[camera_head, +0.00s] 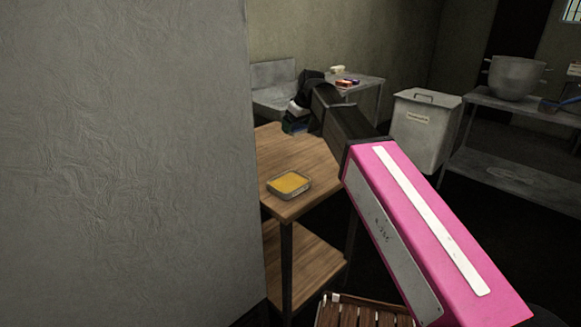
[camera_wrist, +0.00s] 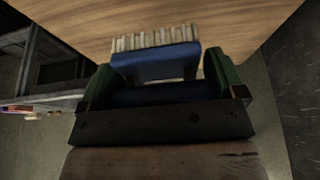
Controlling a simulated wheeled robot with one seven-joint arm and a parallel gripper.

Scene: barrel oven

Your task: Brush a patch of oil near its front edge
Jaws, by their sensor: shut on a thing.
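My gripper (camera_wrist: 160,82) is shut on a blue brush (camera_wrist: 156,62) with pale bristles, held between its green fingers. In the head view my gripper (camera_head: 297,120) is small and dark over the far part of a wooden table (camera_head: 285,150). A shallow dish with yellow contents (camera_head: 289,184) sits at the table's near end, apart from the gripper. In the wrist view the bristles point toward the wooden tabletop (camera_wrist: 230,22); whether they touch it I cannot tell. I cannot make out a patch of oil on the wood.
A large grey wall or block (camera_head: 125,160) fills the left of the head view and hides the table's left side. A lidded white bin (camera_head: 424,135) and a bench with a metal pot (camera_head: 515,78) stand right. A slatted wooden thing (camera_head: 362,314) is below.

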